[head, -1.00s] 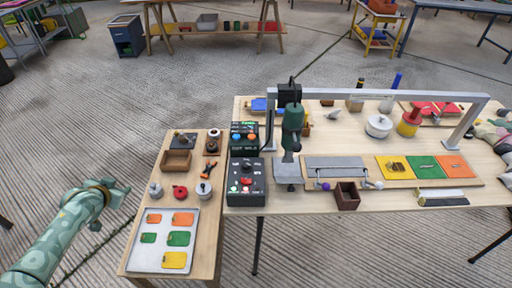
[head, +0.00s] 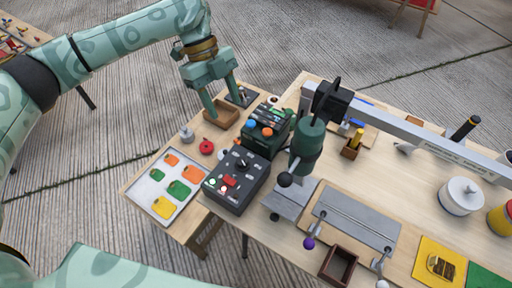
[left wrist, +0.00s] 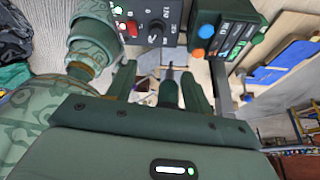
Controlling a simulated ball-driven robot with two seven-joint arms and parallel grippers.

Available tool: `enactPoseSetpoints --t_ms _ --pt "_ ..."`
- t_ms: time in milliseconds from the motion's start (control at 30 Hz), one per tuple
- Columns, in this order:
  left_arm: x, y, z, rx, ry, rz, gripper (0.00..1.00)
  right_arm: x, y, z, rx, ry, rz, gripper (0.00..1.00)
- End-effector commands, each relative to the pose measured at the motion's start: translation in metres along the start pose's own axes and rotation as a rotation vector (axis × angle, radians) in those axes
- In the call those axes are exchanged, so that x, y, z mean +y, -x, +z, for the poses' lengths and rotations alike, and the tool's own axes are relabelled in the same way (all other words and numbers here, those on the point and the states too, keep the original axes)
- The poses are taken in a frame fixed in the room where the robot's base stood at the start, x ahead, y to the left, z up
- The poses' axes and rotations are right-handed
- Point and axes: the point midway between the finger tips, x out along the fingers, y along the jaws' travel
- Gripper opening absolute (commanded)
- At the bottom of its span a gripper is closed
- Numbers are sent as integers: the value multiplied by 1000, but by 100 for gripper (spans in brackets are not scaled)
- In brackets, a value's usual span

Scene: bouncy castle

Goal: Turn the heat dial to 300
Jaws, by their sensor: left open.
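The black control box (head: 237,180) stands at the near left corner of the larger table, with a black knob (head: 241,166), a red switch and small lights on its top. My right gripper is out of view.
A box with orange and blue buttons (head: 268,128) adjoins the control box. The green press (head: 308,145) stands just right of it under a grey beam (head: 420,137). Colored cards lie on a white tray (head: 151,188) at the left.

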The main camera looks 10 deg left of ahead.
Motion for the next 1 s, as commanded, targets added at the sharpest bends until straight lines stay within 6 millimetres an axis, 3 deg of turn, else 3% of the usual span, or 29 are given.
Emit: enactPoseSetpoints --t_ms 133,267,700,1000 --pt "4 -7 5 -17 -53 20 51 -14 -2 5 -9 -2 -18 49" --pt "4 -28 6 -15 -53 21 51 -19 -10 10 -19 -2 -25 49" --pt "5 -136 8 -13 -50 20 51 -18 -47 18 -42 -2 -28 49" --pt "6 -163 7 -17 -50 17 51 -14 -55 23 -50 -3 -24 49"
